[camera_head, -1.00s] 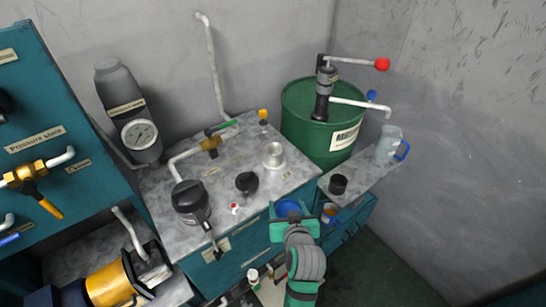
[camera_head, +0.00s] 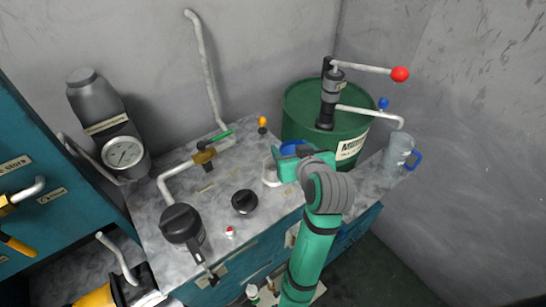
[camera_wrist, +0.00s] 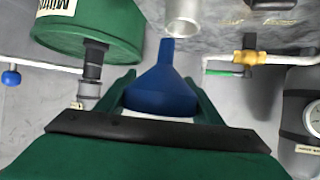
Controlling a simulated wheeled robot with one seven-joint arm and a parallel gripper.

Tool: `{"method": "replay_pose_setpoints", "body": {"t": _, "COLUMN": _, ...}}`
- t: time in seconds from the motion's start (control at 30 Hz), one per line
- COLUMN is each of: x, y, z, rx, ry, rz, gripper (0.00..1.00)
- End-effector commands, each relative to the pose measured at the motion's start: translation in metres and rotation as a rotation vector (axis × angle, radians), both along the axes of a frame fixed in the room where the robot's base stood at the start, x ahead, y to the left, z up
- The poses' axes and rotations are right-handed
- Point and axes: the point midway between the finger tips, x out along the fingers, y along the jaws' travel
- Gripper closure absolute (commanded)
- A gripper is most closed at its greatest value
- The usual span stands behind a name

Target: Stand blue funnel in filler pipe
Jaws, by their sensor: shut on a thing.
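The blue funnel (camera_head: 292,148) is held in my gripper (camera_head: 288,162) above the worktop. In the wrist view, the funnel (camera_wrist: 162,90) sits between the two green fingers, which are shut on its wide part. Its narrow spout points up the picture, towards the filler pipe (camera_wrist: 183,18). The spout tip shows beside the pipe's rim; I cannot tell whether they touch. In the head view, the short pale filler pipe (camera_head: 268,173) stands on the worktop, partly hidden behind my gripper.
A green drum (camera_head: 300,105) with a red-knobbed hand pump (camera_head: 330,95) stands behind, right of my gripper. A clear jug (camera_head: 398,152) is at the right. A black cap (camera_head: 245,201), a black-topped unit (camera_head: 181,224) and a yellow-knobbed valve (camera_head: 262,123) stand on the worktop (camera_head: 215,185).

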Motion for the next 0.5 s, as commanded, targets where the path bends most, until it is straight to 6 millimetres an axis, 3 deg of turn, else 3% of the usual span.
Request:
{"method": "replay_pose_setpoints", "body": {"t": 0.23, "x": 0.045, "y": 0.03, "z": -0.025, "rx": 0.0, "ry": 0.003, "rz": 0.003, "gripper": 0.61}}
{"method": "replay_pose_setpoints", "body": {"t": 0.5, "x": 0.073, "y": 0.045, "z": -0.066, "rx": -0.001, "ry": 0.003, "rz": 0.0, "gripper": 0.61}}
